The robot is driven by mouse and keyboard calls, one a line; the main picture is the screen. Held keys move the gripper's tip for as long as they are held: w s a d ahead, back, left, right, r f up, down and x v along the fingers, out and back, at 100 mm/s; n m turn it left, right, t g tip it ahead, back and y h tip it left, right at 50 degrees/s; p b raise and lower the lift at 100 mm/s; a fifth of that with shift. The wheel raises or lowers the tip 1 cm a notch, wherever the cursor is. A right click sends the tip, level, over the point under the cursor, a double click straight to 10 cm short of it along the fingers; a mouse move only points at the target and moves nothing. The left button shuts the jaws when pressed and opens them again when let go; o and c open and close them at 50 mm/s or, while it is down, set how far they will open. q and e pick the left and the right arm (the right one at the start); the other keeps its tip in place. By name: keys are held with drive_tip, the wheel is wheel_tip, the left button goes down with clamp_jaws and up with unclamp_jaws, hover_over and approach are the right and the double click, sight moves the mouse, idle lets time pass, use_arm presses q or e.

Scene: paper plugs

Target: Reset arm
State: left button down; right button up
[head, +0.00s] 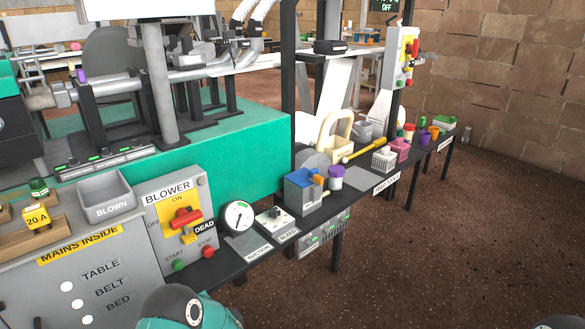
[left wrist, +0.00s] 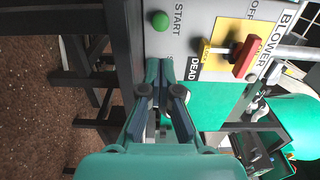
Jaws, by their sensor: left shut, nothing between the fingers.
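My left gripper (left wrist: 160,70) shows in the left wrist view with its dark fingers together and nothing between them. Its tips point at the lower edge of the grey blower panel (left wrist: 185,45), beside the DEAD label; I cannot tell the gap. In the head view my teal left arm (head: 180,308) is at the bottom edge, below the blower panel (head: 150,195); its fingertips are not clear there. The panel carries a red switch handle (head: 185,217) on a yellow plate, a green START button (head: 178,265) and a red STOP button (head: 208,252).
A round gauge (head: 238,216) stands right of the panel on a narrow black bench. A grey BLOWN bin (head: 106,196) is at the left. The brown floor at right is mostly clear.

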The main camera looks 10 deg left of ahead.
use_arm(q)
drive_tip(key=s+d+f+n+g+h, duration=0.3)
drive_tip(key=s+d+f+g+h, duration=0.1)
drive_tip(key=s+d+f+h, duration=0.75)
drive_tip(key=s+d+f+n+g+h, duration=0.1)
drive_tip(key=s+d+n+g+h, duration=0.25)
drive_tip(key=s, duration=0.55)
drive_tip(key=s+d+f+n+g+h, duration=0.2)
drive_tip(key=s+d+n+g+h, duration=0.15)
drive_tip(key=s, duration=0.45)
wheel_tip(320, 180, up, 34)
drive_tip(key=p, duration=3.3)
drive_tip(key=shift+f+y, duration=0.25)
drive_tip(key=shift+y, duration=0.2)
drive_tip(key=shift+f, duration=0.1)
